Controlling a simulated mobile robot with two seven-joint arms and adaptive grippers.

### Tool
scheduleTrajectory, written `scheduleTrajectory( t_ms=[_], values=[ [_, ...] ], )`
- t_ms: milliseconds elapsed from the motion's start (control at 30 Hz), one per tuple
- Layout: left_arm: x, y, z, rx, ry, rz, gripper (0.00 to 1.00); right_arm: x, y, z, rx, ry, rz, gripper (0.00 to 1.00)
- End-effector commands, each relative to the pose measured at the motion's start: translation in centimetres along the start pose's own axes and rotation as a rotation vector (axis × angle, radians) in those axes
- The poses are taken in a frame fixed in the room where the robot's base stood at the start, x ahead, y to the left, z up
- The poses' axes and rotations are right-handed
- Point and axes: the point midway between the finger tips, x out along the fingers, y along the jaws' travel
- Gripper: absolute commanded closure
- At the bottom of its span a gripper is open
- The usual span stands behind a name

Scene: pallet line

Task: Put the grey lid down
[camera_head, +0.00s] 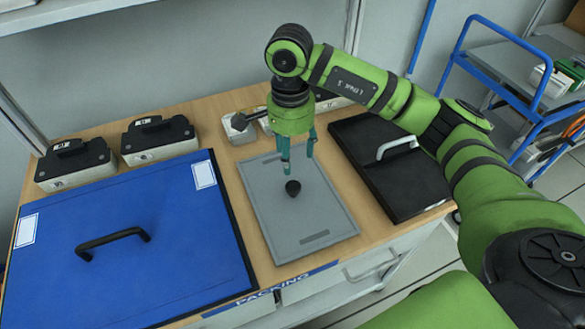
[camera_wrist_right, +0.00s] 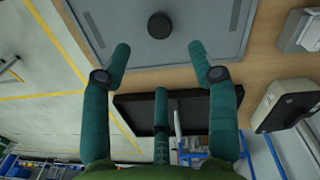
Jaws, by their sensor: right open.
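The grey lid (camera_head: 316,209) is a flat rectangular panel with a round black knob (camera_head: 293,187) at its middle. It lies flat on the wooden bench between the blue lid and the black lid. My right gripper (camera_head: 297,170) is above the grey lid, close to the knob and apart from it. In the right wrist view the fingers (camera_wrist_right: 160,55) are spread and empty, with the lid (camera_wrist_right: 175,50) and its knob (camera_wrist_right: 160,25) beyond them. My left gripper does not show.
A blue lid (camera_head: 170,260) with a black handle lies at left. A black lid (camera_head: 370,165) with a pale handle lies at right. Several dark-topped boxes (camera_head: 158,139) stand along the back of the bench. A blue-framed cart (camera_head: 530,75) stands beyond the right side.

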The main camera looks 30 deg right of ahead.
Motion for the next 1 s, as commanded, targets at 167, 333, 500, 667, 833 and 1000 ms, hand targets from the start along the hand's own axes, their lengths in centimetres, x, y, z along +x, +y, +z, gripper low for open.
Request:
scheduleTrajectory(
  t_ms=[167, 333, 500, 667, 833, 1000],
  values=[
    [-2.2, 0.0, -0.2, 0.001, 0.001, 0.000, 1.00, 0.6, 0.4, 0.2, -0.120, 0.003, -0.003, 0.36],
    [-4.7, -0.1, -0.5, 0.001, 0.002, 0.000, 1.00, 3.5, 0.9, 0.5, -0.336, 0.018, -0.028, 0.36],
    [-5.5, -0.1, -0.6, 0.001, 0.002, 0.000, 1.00, 5.7, 0.9, 0.5, -0.397, 0.024, -0.036, 0.36],
    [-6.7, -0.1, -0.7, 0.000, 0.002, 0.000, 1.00, 7.3, 0.7, 0.4, -0.393, 0.024, -0.034, 0.36],
    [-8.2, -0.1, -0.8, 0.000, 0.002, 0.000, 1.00, 9.9, 0.2, 0.2, -0.392, 0.022, -0.034, 0.36],
    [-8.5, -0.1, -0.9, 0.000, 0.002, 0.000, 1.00, 11.6, 0.1, 0.1, -0.392, 0.025, -0.038, 0.36]
  ],
)
